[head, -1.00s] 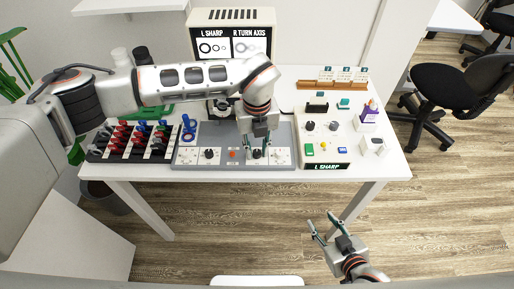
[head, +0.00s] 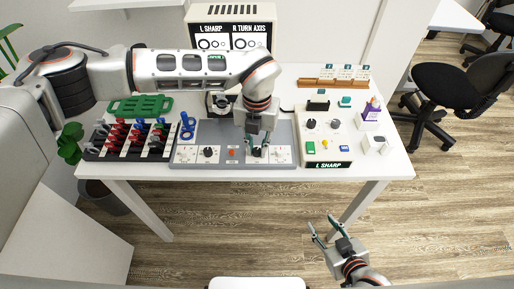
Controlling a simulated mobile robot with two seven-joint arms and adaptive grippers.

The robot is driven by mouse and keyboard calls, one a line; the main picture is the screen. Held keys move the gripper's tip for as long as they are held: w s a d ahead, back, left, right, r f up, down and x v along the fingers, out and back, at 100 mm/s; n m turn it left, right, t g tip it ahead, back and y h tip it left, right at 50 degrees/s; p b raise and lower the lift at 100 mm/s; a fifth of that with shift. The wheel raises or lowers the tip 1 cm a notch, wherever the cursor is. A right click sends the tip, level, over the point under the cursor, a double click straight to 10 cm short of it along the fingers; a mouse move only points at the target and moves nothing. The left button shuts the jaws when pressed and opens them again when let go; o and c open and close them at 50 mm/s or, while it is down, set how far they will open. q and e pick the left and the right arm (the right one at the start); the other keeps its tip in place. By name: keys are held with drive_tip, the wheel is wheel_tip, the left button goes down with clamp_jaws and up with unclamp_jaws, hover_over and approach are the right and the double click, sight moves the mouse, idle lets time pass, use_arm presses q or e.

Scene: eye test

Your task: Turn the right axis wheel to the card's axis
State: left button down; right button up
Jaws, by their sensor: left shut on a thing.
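The right axis wheel (head: 257,154) is a dark knob on a white plate at the right of the grey panel (head: 222,131). My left gripper (head: 257,150) points down over it and is shut on it; its fingers hide most of the wheel, so its angle cannot be read. The display (head: 231,42) at the back reads "L SHARP" and "R TURN AXIS", with ring figures below. Small cards (head: 347,72) stand in a wooden rack; their print is too small to read. My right gripper (head: 323,228) is open and empty, in front of the table, over the floor.
A similar left knob (head: 208,152) and a red button (head: 232,152) are on the panel. A rack of red, blue and black pieces (head: 130,138) stands left, a green tray (head: 140,107) behind it. A control box (head: 325,150) labelled "L SHARP" stands right.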

sight(257, 151)
use_arm(q)
drive_tip(key=m+b, duration=0.1)
drive_tip(key=m, duration=0.2)
drive_tip(key=shift+m, duration=2)
drive_tip(key=c, duration=1.9)
unclamp_jaws()
wheel_tip(257, 151, up, 12)
